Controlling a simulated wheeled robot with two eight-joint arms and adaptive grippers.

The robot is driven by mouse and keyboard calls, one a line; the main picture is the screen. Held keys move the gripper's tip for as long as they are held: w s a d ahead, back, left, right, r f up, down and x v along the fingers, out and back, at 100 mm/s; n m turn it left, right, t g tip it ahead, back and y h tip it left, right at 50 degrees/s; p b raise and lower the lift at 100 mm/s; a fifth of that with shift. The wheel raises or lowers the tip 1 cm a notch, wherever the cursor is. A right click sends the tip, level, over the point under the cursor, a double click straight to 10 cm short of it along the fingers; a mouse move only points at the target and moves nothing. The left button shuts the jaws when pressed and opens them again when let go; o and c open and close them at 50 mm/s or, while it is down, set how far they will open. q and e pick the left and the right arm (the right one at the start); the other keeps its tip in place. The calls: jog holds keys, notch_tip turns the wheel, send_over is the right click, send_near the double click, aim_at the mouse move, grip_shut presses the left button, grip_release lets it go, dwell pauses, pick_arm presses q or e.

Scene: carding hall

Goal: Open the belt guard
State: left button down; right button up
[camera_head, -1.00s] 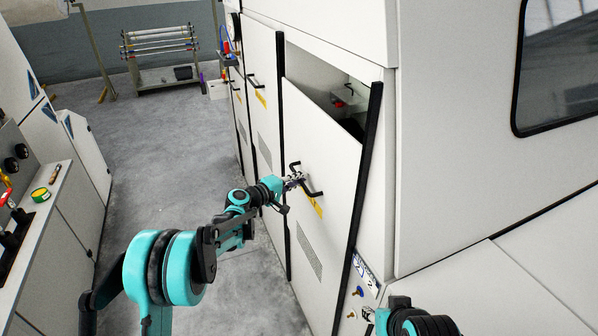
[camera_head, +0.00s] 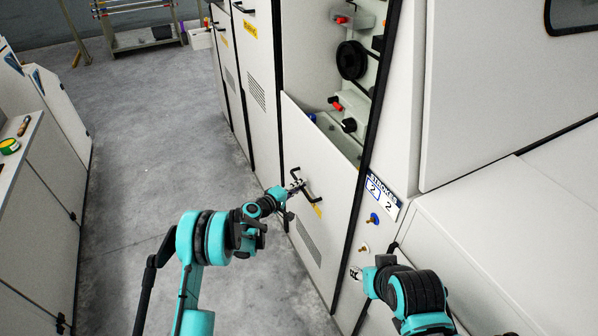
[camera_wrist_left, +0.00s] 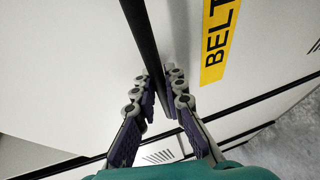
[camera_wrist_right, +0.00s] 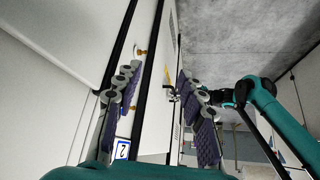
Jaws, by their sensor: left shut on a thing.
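The belt guard (camera_head: 310,150) is a white panel with a black bar handle (camera_head: 305,186) and a yellow label. It sits low in its opening, and black pulleys (camera_head: 351,60) and red parts show above its top edge. My left gripper (camera_head: 295,186) is shut on the handle; in the left wrist view the dark bar (camera_wrist_left: 143,45) runs between its fingers (camera_wrist_left: 158,98), beside the yellow label (camera_wrist_left: 217,40). My right gripper (camera_head: 358,271) is in front of the machine's post, right of the guard. Its fingers (camera_wrist_right: 158,95) are apart, with nothing held between them.
More closed panels (camera_head: 258,85) stand to the left along the machine. A white cabinet (camera_head: 40,190) lines the far left. The grey floor (camera_head: 150,150) between is clear.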

pick_arm(q)
notch_tip(320, 180, down, 9)
dwell(0.3)
jog(key=shift+f, duration=0.1)
jog(key=c, duration=1.6)
grip_release()
jog(key=shift+o, duration=0.2)
jog(key=v, duration=1.2)
